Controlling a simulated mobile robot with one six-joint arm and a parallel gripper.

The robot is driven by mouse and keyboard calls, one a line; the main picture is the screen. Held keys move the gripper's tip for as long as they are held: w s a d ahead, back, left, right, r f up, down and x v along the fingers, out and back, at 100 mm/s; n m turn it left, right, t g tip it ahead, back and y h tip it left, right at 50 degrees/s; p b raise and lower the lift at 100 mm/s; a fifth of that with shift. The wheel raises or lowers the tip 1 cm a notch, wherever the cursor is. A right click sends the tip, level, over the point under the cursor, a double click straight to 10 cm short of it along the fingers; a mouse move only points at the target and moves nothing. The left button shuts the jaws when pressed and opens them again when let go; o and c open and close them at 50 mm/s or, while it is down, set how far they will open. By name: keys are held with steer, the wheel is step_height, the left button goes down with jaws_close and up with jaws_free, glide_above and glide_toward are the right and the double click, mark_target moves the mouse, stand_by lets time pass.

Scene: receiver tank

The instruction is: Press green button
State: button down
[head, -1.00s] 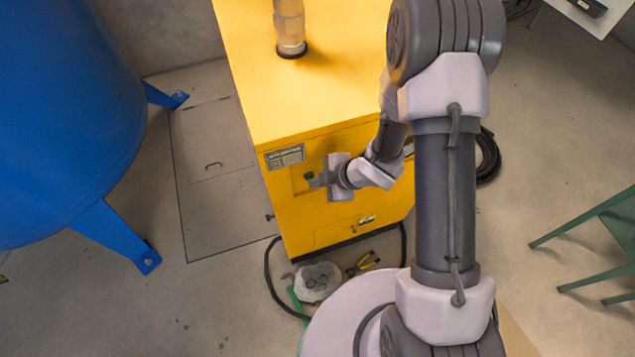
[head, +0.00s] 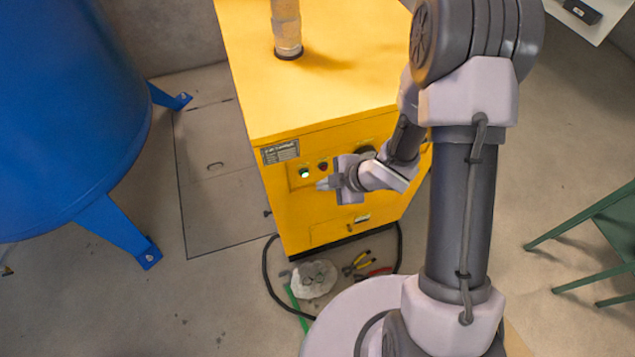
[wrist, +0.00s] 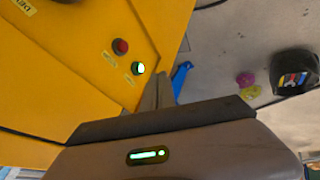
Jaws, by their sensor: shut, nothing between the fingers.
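The green button (head: 305,173) glows on the front panel of the yellow cabinet (head: 330,215), below a dark label plate. In the wrist view the green button (wrist: 138,68) is lit, with a red button (wrist: 120,46) beside it. The red button also shows in the head view (head: 323,166), right of the green one. My gripper (head: 322,184) is shut and empty, its tips a little right of and below the green button in the head view. In the wrist view my gripper's fingers (wrist: 160,88) stand just right of the green button, apparently apart from it.
A blue tank (head: 65,110) on splayed legs stands left. A hose, a pale stone-like lump (head: 314,279) and pliers (head: 357,263) lie on the floor before the cabinet. A green table or stool (head: 600,235) stands right. A pipe (head: 287,30) rises from the cabinet top.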

steer(key=p+v, duration=0.1)
steer(key=v, duration=0.3)
steer(key=shift+w+r, duration=0.1)
steer(key=shift+r, duration=0.15)
steer(key=shift+d, duration=0.1)
